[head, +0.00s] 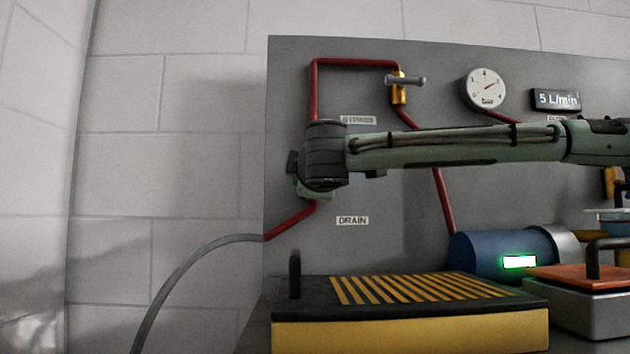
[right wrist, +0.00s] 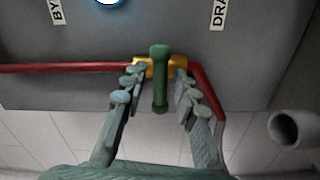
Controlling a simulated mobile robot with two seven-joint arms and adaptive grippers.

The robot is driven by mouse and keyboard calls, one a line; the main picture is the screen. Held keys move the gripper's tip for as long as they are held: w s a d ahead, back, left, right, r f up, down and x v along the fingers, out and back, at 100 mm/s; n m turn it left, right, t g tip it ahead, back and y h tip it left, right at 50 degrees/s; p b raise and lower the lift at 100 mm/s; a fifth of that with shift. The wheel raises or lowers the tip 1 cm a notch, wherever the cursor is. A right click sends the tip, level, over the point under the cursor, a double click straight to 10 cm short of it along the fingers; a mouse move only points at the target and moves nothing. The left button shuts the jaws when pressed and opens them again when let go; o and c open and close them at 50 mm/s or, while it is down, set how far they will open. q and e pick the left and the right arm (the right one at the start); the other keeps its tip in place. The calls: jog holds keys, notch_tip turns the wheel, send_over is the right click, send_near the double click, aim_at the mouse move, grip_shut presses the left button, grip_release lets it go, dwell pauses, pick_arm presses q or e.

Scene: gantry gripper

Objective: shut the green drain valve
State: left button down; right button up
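The green valve handle (right wrist: 160,78) sits on a brass valve body (right wrist: 178,66) in the red pipe (right wrist: 70,68), in the right wrist view. The handle looks crosswise to the pipe there. My right gripper (right wrist: 160,88) has its two fingers spread, one on each side of the handle. Gaps show on both sides, so it is not gripping. In the head view my right arm crosses from the right, and its wrist and gripper (head: 322,165) hide the drain valve above the DRAIN label (head: 352,220). My left gripper is not in view.
A grey panel (head: 290,90) carries another valve with a grey lever (head: 405,81), a gauge (head: 486,88) and a flow display (head: 556,99). Below stand a black and yellow striped cover (head: 420,290), a blue cylinder (head: 490,252) and a grey hose (head: 180,268).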

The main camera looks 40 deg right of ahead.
jog(key=shift+o, duration=0.2)
jog(key=shift+s+a, duration=0.1)
jog(key=v, duration=1.1)
jog(key=shift+s, duration=0.4)
jog(key=shift+a, duration=0.15)
